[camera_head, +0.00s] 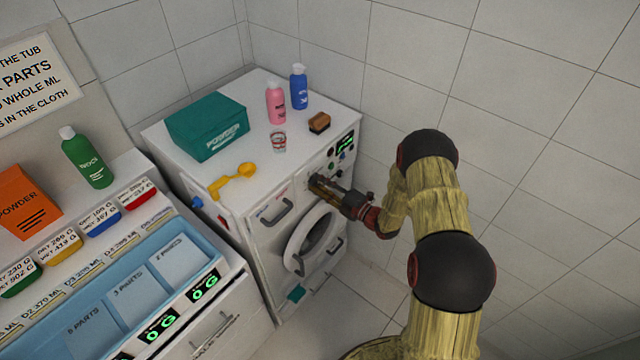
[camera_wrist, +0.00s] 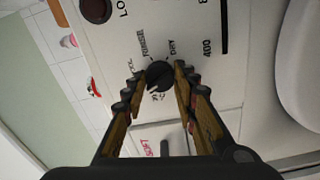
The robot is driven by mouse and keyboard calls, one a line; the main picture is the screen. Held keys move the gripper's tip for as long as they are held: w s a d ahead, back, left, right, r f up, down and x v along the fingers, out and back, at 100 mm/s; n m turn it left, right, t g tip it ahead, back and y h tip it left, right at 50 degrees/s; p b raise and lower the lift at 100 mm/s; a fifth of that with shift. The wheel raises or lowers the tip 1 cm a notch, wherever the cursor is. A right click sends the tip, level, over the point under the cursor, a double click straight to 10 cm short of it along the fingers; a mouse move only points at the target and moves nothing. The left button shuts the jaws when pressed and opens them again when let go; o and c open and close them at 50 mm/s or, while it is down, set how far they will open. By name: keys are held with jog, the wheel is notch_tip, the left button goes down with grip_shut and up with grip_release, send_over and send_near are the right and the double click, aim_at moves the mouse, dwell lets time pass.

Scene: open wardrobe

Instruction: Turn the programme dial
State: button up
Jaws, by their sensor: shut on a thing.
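The programme dial (camera_wrist: 159,75) is a dark round knob on the white front panel of the washing machine (camera_head: 254,235). In the wrist view, printed words ring it, among them "DRY" and a partly readable "...NSE". My gripper (camera_head: 318,184) reaches the upper front of the machine from the right. In the wrist view its two fingers (camera_wrist: 157,82) stand on either side of the dial, with their tips closed on it. In the head view the dial is mostly hidden behind the fingers.
On the machine top stand a teal powder box (camera_head: 206,126), pink bottle (camera_head: 276,103), blue bottle (camera_head: 299,88), small glass (camera_head: 279,142), brush (camera_head: 319,122) and yellow scoop (camera_head: 233,180). The round door (camera_head: 309,240) is below my gripper. A counter with a blue tray (camera_head: 68,315) stands left.

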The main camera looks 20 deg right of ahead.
jog(key=shift+f, duration=0.1)
jog(key=o, duration=1.2)
jog(key=shift+c, duration=0.2)
jog(key=shift+d, duration=0.1)
jog(key=v, duration=1.2)
